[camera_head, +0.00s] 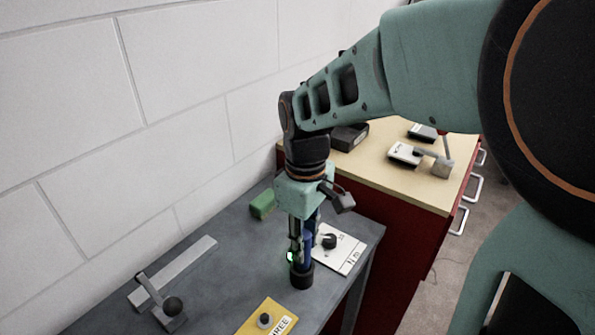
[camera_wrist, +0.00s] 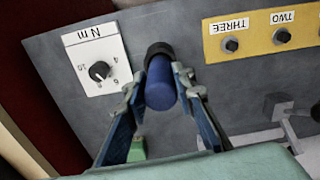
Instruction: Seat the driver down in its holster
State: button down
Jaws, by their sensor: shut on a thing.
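The driver, a blue cylinder (camera_wrist: 160,88), stands roughly upright between my fingers; its blue side also shows in the head view (camera_head: 308,246). My gripper (camera_head: 301,252) is shut on it and points down over the grey bench; in the wrist view the fingers (camera_wrist: 163,92) flank the driver on both sides. The holster seems to be the dark round cup (camera_head: 302,276) at the driver's lower end; its black rim (camera_wrist: 158,48) shows past the driver in the wrist view. The driver's lower end is hidden, so I cannot tell how deep it sits or whether it touches the bottom.
A white dial panel marked N m (camera_head: 340,250) lies close to the right. A yellow panel with knobs (camera_head: 268,318) lies in front. A lever with a dark ball (camera_head: 170,306), a grey bar (camera_head: 172,271) and a green block (camera_head: 262,204) are on the bench (camera_head: 225,282). A wooden-topped red cabinet (camera_head: 385,185) stands behind.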

jog(key=shift+f+b, duration=0.3)
jog(key=shift+f, duration=0.2)
jog(key=c, duration=1.5)
grip_release()
jog(key=shift+c, duration=0.2)
notch_tip(320, 180, up, 8)
jog(key=shift+f, duration=0.2)
